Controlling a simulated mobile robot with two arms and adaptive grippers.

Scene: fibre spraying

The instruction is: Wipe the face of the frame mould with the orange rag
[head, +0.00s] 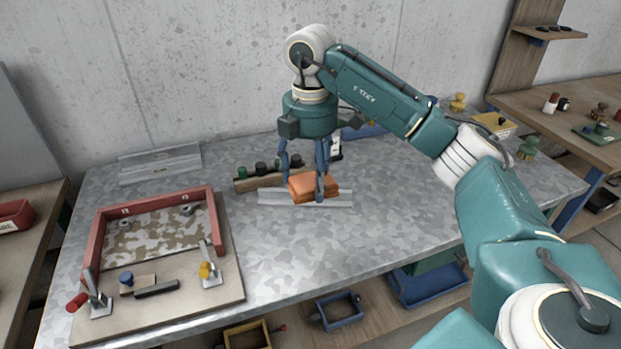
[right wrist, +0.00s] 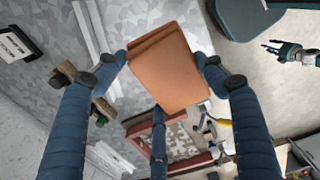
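The orange rag (head: 313,186) is a folded block held in my right gripper (head: 307,184) above the metal table, over a pale metal strip. In the right wrist view the rag (right wrist: 168,68) sits between the blue fingers, whose tips press its edges. The frame mould (head: 97,240) lies at the table's left, with red bars around a mottled brown and cream face (head: 155,232). The rag is apart from it, to its right. The mould (right wrist: 187,166) is partly hidden behind the rag in the right wrist view. My left gripper (right wrist: 272,48) shows small there, empty, its fingers spread.
Toggle clamps (head: 97,293) and a small block stand along the mould's front. A wooden holder with dark and green knobs (head: 262,178) is behind the rag. A clear ruler-like plate (head: 160,163) lies at the back left. The table between mould and rag is clear.

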